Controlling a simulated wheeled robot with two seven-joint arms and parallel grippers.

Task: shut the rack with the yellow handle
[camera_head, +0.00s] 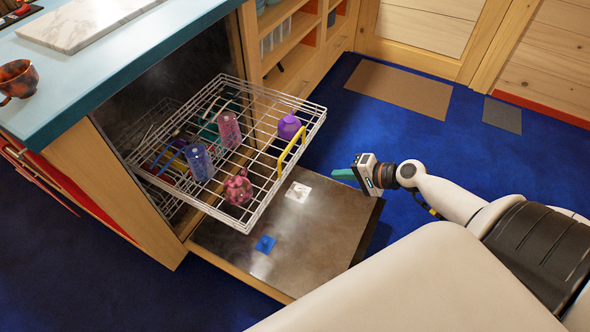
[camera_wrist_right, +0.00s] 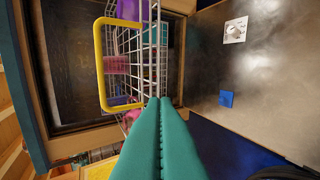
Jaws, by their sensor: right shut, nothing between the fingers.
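The white wire rack (camera_head: 258,205) is pulled out of the dishwasher, above its lowered door (camera_head: 318,228). Its yellow handle (camera_head: 291,151) stands at the rack's front edge; in the right wrist view the handle (camera_wrist_right: 100,65) is at upper left. The rack holds a purple item (camera_head: 289,127), a pink cup (camera_head: 228,130), a bluish glass (camera_head: 199,162) and a pink patterned item (camera_head: 238,188). My right gripper (camera_head: 338,174) is shut and empty, to the right of the handle and apart from it in the head view. Its green fingers (camera_wrist_right: 160,125) are together in the wrist view. My left gripper is not in view.
A lower rack (camera_head: 150,135) with utensils shows inside the dishwasher. A blue tablet-like square (camera_head: 265,244) and a white square fitting (camera_head: 298,191) are on the lowered door. The blue counter (camera_head: 120,65) is above left. Blue floor (camera_head: 400,135) lies open beyond the gripper.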

